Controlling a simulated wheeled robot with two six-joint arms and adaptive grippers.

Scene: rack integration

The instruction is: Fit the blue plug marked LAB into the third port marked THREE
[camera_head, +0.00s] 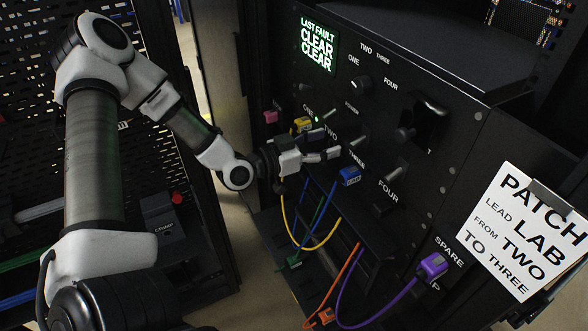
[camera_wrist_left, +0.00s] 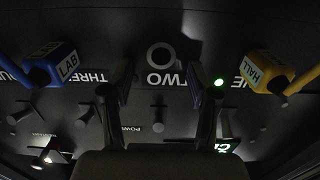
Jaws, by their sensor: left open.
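The blue plug marked LAB (camera_head: 349,176) sits at the panel by the label THREE (camera_head: 357,158), with its blue lead hanging down. In the left wrist view the blue plug (camera_wrist_left: 58,67) is at the left, beside THREE, and appears to be in that port; how deep it sits is hard to tell. The port itself is hidden behind the plug. My left gripper (camera_head: 325,155) is open and empty in front of the panel, left of the blue plug. In the wrist view its fingers (camera_wrist_left: 160,88) frame the empty round port marked TWO (camera_wrist_left: 161,56).
A yellow plug marked HALL (camera_wrist_left: 265,72) sits by ONE, on the gripper's other side. A purple plug (camera_head: 432,266) is at SPARE. Switches and knobs project above the ports. Leads hang below. A patch note (camera_head: 525,230) hangs at the right.

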